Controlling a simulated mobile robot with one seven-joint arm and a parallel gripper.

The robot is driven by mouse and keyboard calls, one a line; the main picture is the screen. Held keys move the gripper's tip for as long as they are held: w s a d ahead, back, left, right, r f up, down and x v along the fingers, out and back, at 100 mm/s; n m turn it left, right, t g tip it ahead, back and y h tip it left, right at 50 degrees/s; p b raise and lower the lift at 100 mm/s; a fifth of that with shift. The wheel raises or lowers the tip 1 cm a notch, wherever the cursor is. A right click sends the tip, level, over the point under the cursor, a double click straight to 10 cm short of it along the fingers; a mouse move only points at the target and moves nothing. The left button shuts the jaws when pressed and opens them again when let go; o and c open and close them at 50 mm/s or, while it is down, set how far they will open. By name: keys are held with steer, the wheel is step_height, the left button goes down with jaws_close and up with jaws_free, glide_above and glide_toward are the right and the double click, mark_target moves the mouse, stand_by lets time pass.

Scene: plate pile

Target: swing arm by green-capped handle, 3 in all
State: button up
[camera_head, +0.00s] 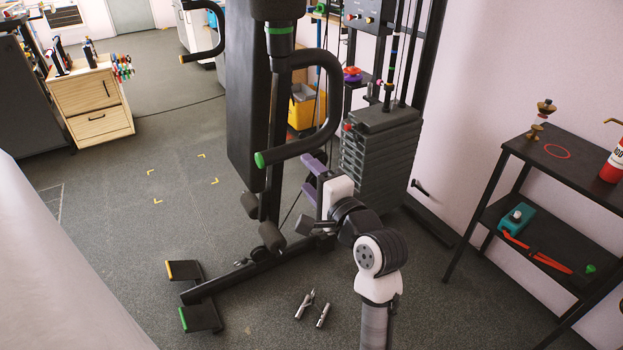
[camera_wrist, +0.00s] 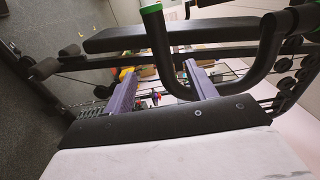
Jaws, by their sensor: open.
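The black curved handle (camera_head: 330,98) with a green cap (camera_head: 261,159) is on the swing arm (camera_head: 279,120) of a weight machine. In the wrist view the handle (camera_wrist: 158,45) runs down from its green cap (camera_wrist: 151,8) between my finger tips, then curves right behind the right finger. My gripper (camera_head: 309,174) has purple fingers and is open, to the right of the capped end and just below the handle's curve in the head view. In the wrist view my gripper (camera_wrist: 160,71) shows a gap between its fingers. I see no clear contact with the handle.
A second handle (camera_head: 215,35) with an orange cap is at the back left. The weight stack (camera_head: 380,155) stands close right of my gripper. A black shelf (camera_head: 565,170) is at the right. Small metal tools (camera_head: 313,306) lie on the floor. Left floor is mostly clear.

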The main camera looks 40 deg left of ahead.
mark_target(289, 155)
steer(key=x, duration=0.6)
steer(key=shift+s, duration=0.1)
steer(key=shift+r+p+x, duration=0.2)
steer(key=shift+p+x, duration=0.6)
steer(key=shift+x, duration=0.4)
steer(key=shift+p+x, duration=0.4)
steer(key=shift+x, duration=0.75)
steer(key=shift+f, duration=0.1)
steer(key=shift+p, duration=0.3)
jaws_close()
